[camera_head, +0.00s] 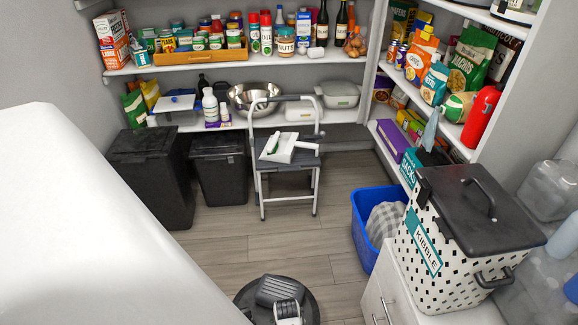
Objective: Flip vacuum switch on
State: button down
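A dark round object (244,300) sits low at the bottom edge of the head view, cut off by the frame. It carries a grey ribbed piece (279,290) and a small white and grey part (287,311). It may be the vacuum, but I cannot tell for sure, and I cannot make out a switch or its position. A white scoop-like item with green on it (285,149) lies on the step stool (289,166). A large smooth white shape, probably part of my arm, hides the lower left. My gripper does not show.
Wood floor (225,245) is clear between the stool and the round object. Two black bins (151,180) stand at the left. A blue basket (364,233) and a kibble container (438,262) on a white cabinet (397,300) bound the right. Stocked shelves (184,61) line the walls.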

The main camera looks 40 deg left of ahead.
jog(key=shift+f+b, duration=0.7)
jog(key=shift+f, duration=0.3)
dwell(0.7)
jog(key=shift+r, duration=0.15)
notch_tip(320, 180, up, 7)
jog(key=p, duration=0.7)
dwell(0.5)
